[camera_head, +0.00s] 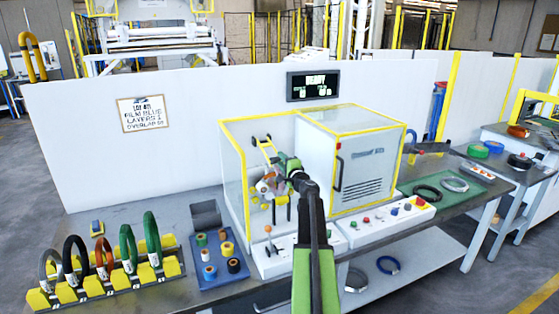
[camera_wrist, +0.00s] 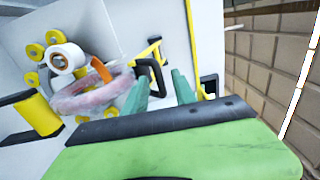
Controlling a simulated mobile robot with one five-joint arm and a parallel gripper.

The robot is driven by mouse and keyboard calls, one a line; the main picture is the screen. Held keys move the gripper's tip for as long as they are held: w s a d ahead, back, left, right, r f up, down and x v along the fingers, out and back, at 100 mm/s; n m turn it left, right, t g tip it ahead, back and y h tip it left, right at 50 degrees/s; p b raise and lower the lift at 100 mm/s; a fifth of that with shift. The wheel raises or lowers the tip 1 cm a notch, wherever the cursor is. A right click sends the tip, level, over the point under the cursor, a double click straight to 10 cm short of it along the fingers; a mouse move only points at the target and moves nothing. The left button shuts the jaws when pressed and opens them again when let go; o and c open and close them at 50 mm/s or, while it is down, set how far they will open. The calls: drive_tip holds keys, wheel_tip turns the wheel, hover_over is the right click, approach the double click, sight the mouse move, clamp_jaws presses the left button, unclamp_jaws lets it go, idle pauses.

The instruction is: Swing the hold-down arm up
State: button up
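The wrapping machine (camera_head: 228,135) stands on the bench with its yellow-edged clear guard around the work area. In the wrist view a coil (camera_wrist: 72,104) with a pinkish wrapped look sits among yellow rollers (camera_wrist: 33,51), beside a white film roll (camera_wrist: 66,58). A black looped handle (camera_wrist: 158,72) by a yellow bar (camera_wrist: 147,50) looks like the hold-down arm, though I cannot be sure. My gripper (camera_wrist: 160,88) has its two green fingers apart, with the handle just beyond or between the tips; contact is unclear. In the head view my gripper (camera_head: 287,168) is inside the work area, partly hiding the coil.
A yellow rack (camera_head: 100,289) with several coils and a blue tray (camera_head: 222,279) of small rolls stand left. The control panel (camera_head: 385,224) is at the machine's front right. A green mat (camera_head: 470,200) with rings lies farther right. A display (camera_head: 314,86) reads READY.

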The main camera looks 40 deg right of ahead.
drive_tip(key=shift+x, duration=0.75)
clamp_jaws()
idle(0.9)
